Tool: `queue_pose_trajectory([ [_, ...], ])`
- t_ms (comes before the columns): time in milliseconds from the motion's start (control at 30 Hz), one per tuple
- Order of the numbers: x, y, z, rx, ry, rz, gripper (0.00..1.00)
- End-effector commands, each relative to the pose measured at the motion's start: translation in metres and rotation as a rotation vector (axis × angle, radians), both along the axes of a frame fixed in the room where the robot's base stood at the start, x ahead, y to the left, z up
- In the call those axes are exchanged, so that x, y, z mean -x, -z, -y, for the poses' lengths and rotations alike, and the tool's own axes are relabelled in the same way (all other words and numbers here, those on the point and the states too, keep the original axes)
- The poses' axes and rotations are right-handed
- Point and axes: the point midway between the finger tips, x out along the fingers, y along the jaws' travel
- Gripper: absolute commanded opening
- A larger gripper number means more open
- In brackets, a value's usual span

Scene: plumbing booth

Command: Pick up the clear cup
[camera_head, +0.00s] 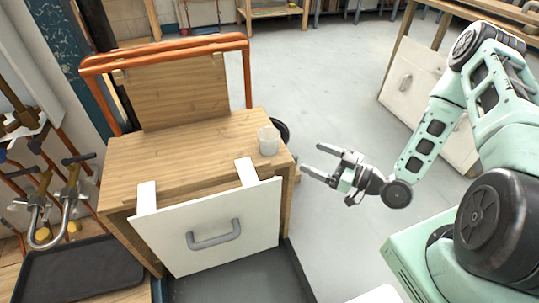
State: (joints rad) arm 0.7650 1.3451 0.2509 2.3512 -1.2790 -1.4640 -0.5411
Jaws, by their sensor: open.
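The clear cup (268,141) stands upright near the right end of the wooden cabinet top (190,145). It looks pale and see-through. My gripper (310,160) is to the right of the cup, beyond the cabinet's right edge, with its two fingers pointing left toward it. The fingers are apart with nothing between them. A gap shows between the fingertips and the cup.
A white drawer front with a grey handle (213,236) sticks out from the cabinet's front. An orange tubular frame (165,50) rises behind the top. A black tray (80,272) lies lower left. The grey floor (320,75) is open behind.

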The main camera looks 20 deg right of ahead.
Motion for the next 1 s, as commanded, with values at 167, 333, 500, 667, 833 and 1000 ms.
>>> queue_pose_trajectory([
  [167, -0.021, 0.0, -0.018, -0.005, -0.003, 0.008, 0.83],
  [333, -0.05, 0.0, -0.041, -0.003, -0.003, 0.007, 0.83],
  [500, -0.076, 0.0, -0.061, -0.003, -0.002, 0.004, 0.83],
  [667, -0.09, 0.0, -0.073, -0.002, -0.001, 0.004, 0.83],
  [833, -0.098, 0.0, -0.079, -0.002, 0.0, 0.003, 0.83],
  [1000, -0.117, 0.002, -0.096, -0.003, -0.002, 0.004, 0.83],
])
